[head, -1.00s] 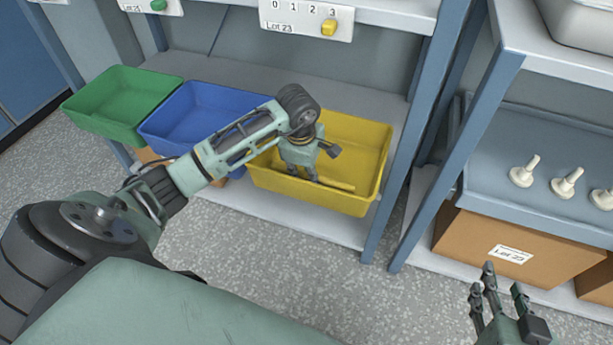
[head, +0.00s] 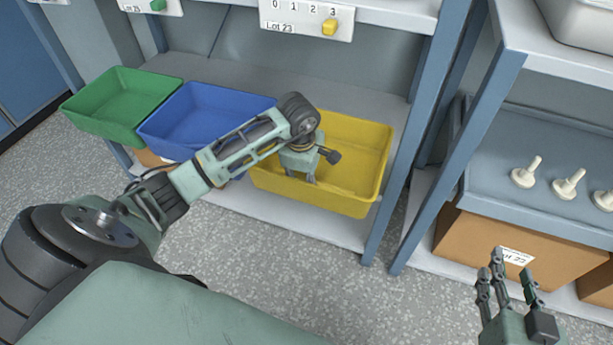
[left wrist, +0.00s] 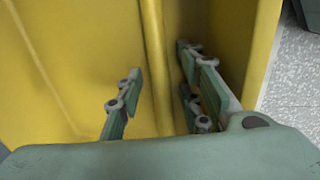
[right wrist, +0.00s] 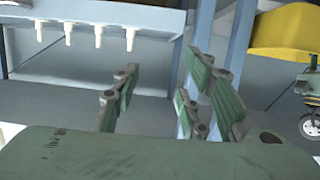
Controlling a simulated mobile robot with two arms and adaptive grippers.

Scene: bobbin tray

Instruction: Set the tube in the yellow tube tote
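The yellow tote (head: 372,150) stands on the low shelf at the right end of a row of totes. My left gripper (head: 312,177) reaches down into it from above. In the left wrist view the left gripper (left wrist: 158,100) is open, fingers apart. A long yellow strip (left wrist: 154,45), which looks like the tube, lies between and beyond the fingers inside the tote (left wrist: 75,50), with no clear finger contact. The head view does not show the tube clearly; the gripper may hide it. My right gripper (head: 508,285) is open and empty at the lower right.
A blue tote (head: 200,120) and a green tote (head: 115,105) stand left of the yellow one. A blue rack post (head: 400,140) rises just right of it. A shelf label rail (head: 305,18) hangs above. Several white pegs (head: 568,184) stand on the right rack over a cardboard box (head: 480,235).

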